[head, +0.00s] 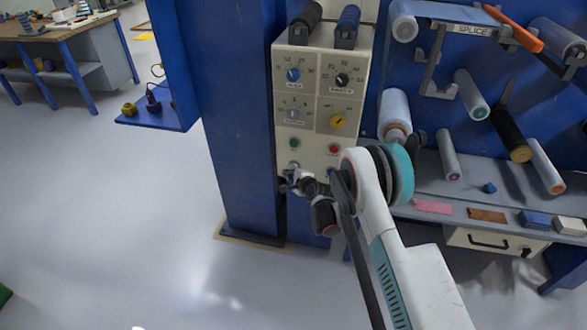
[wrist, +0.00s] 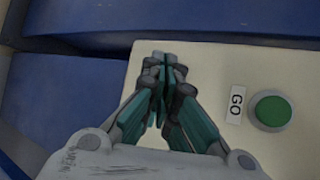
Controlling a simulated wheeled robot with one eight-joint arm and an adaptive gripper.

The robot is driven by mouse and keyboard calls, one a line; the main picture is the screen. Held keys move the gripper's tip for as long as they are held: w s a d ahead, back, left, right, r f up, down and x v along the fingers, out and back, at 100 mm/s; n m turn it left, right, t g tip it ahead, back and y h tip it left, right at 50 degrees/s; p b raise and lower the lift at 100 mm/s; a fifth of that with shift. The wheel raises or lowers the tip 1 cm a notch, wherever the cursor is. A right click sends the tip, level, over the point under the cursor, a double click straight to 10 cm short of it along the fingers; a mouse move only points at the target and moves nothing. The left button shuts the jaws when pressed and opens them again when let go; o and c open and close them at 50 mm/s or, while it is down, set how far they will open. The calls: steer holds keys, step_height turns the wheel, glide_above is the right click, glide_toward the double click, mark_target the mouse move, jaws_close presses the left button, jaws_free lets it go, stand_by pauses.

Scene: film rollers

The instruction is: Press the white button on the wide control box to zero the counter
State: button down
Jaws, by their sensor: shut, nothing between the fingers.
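The cream control box (head: 322,95) stands upright on the blue frame, with dials above and a green button (head: 294,143) and a red button (head: 334,149) below. My gripper (head: 289,180) is at the box's lower left, below the green button. In the wrist view my gripper (wrist: 163,62) is shut and empty, its fingertips over the panel (wrist: 215,70) near its edge. The green button (wrist: 271,110), beside a GO label (wrist: 236,104), lies to their right. I cannot make out the white button; the gripper covers part of the lower panel. Contact with the panel cannot be told.
A blue post (head: 238,120) stands left of the box. Rollers, a SPLICE bar (head: 473,30) and a grey shelf (head: 470,190) with small blocks fill the right side. A blue side shelf (head: 165,112) holds small items. The floor at left is open.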

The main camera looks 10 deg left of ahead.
steer(key=shift+s+a, duration=0.1)
steer(key=shift+s, duration=2.4)
